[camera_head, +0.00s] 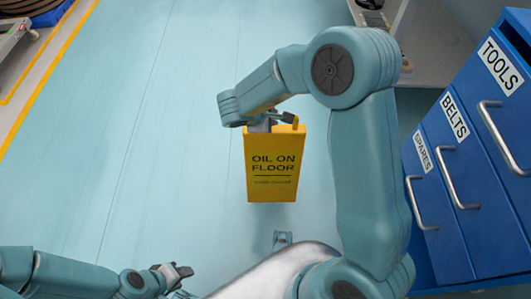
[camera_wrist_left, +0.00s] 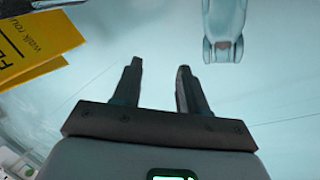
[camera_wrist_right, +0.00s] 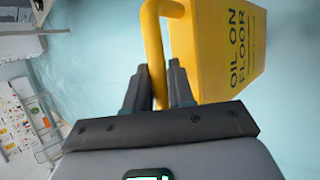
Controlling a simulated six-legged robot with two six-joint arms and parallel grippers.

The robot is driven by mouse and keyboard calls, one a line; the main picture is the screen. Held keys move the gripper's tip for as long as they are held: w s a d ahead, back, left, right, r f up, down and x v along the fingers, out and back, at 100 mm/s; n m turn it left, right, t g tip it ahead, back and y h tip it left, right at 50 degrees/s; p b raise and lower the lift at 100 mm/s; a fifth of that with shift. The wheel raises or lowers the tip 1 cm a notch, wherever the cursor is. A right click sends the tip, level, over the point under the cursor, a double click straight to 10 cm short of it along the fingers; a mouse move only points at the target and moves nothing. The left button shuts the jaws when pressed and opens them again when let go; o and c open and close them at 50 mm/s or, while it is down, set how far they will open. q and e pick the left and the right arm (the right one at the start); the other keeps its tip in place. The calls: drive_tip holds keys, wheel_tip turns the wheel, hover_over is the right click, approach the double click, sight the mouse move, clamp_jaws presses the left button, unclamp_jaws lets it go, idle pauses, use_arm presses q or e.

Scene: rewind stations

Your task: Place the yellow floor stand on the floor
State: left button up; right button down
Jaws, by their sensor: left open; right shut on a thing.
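The yellow floor stand (camera_head: 271,190), lettered "OIL ON FLOOR", hangs upright from my right gripper (camera_head: 281,117) in the middle of the head view. In the right wrist view my right gripper (camera_wrist_right: 158,72) is shut on the yellow handle bar (camera_wrist_right: 155,50), with the stand's lettered panel (camera_wrist_right: 222,85) to the right. A faint shadow lies on the pale blue floor (camera_head: 170,130) below the stand; its exact height is hard to tell. My left gripper (camera_head: 176,272) is open and empty, low in the head view. The left wrist view shows part of the stand (camera_wrist_left: 42,22) at upper left.
A blue drawer cabinet (camera_head: 428,232) labelled TOOLS, BELTS and SPARES stands at the right. A grey stand or bench (camera_head: 440,60) is at the upper right. A yellow floor line (camera_head: 48,78) runs along the left. The floor left of the stand is clear.

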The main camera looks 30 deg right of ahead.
wheel_tip(320, 180, down, 8)
drive_tip(key=shift+r+b, duration=0.1)
drive_tip(key=shift+b, duration=1)
wheel_tip(320, 180, down, 4)
drive_tip(key=shift+f+b, duration=0.1)
drive_tip(key=shift+b, duration=0.7)
drive_tip(key=c, duration=1)
unclamp_jaws()
drive_tip(key=shift+o, duration=0.2)
